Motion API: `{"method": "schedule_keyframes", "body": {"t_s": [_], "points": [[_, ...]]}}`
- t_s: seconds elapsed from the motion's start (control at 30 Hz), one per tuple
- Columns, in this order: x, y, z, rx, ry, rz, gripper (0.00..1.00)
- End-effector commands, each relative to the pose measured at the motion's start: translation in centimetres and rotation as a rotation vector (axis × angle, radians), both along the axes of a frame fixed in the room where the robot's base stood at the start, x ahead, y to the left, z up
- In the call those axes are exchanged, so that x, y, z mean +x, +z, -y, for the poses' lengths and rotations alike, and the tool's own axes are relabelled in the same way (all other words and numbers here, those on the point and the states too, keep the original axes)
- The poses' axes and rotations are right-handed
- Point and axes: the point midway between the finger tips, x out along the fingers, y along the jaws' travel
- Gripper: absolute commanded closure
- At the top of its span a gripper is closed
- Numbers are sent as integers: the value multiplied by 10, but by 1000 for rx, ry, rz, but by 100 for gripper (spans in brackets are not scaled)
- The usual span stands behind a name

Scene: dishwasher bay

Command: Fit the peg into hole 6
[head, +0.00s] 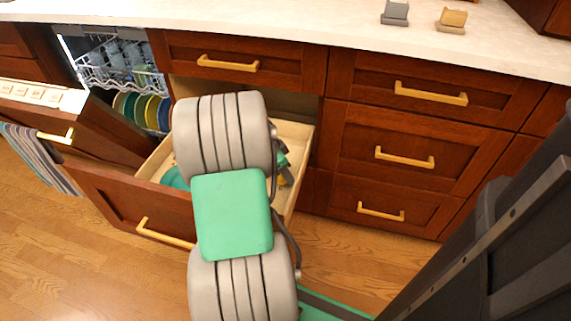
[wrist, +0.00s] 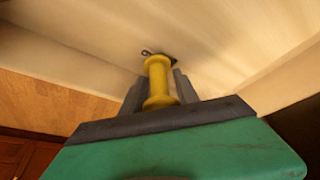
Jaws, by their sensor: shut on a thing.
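In the wrist view my gripper (wrist: 160,76) is shut on a yellow spool-shaped thing (wrist: 158,84), with a dark grey finger on each side of it. Its near end is a wide flange close to the palm. A small dark piece with a ring (wrist: 147,53) shows at its far end, against a pale wooden surface; I cannot tell whether they touch. I cannot tell whether the yellow thing is the peg. No numbered hole shows in either view. In the head view my arm covers most of the open drawer (head: 150,165) and hides the gripper's tips.
A teal thing (head: 176,178) lies in the drawer's left part. The dishwasher is open at left, with racked plates (head: 143,108); a striped towel (head: 40,158) hangs by it. A grey block (head: 395,12) and a tan block (head: 452,20) stand on the counter (head: 300,22). Floor is clear at lower left.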

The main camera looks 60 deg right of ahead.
Motion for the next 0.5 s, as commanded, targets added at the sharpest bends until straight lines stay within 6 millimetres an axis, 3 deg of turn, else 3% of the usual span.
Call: {"method": "schedule_keyframes", "body": {"t_s": [0.5], "points": [[0, 12, 13, -18, -9, 6, 100]]}}
